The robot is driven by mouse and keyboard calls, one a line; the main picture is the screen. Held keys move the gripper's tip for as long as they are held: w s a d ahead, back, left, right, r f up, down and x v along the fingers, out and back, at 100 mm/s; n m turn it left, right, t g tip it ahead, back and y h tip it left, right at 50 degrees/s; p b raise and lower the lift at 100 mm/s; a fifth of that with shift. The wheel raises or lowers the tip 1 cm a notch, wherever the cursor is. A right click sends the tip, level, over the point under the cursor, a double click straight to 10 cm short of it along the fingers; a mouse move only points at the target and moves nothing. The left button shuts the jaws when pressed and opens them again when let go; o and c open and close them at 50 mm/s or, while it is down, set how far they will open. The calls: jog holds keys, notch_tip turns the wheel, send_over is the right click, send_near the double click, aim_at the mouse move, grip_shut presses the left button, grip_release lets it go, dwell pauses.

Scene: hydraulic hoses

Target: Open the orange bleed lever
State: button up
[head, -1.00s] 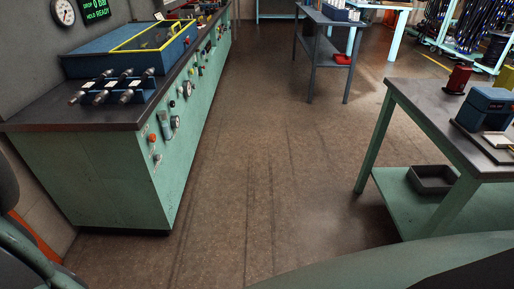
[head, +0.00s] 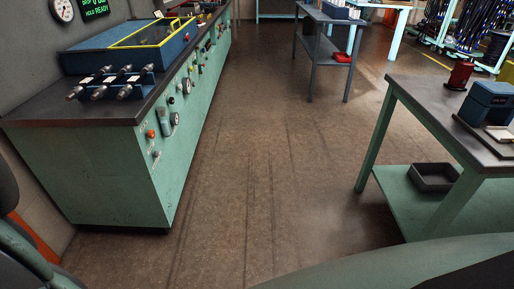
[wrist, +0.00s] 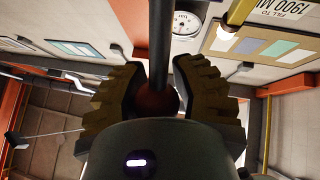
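A small orange-red knob (head: 150,133) sits on the green front of the long bench (head: 90,175) at the left, near its near corner. It may be the bleed lever, but it is too small to tell its shape or setting. My gripper (wrist: 158,75) shows only in the wrist view, with two ribbed dark fingers curved apart. A dark rod (wrist: 160,40) runs between them towards a dark reddish round thing (wrist: 157,103) in front of the palm. I cannot tell if the fingers touch it. The head view does not show the gripper.
A blue box with a yellow-framed lid (head: 152,35) and a blue block with several fittings (head: 112,82) stand on the bench. A gauge (head: 63,10) and green display (head: 95,8) are above. A table (head: 440,110) stands at the right. The floor between is clear.

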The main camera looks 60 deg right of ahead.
jog(key=o, duration=0.7)
jog(key=shift+c, duration=0.2)
notch_tip(320, 180, up, 10)
dwell(0.4)
jog(key=shift+d, duration=0.1)
jog(key=shift+c, duration=0.3)
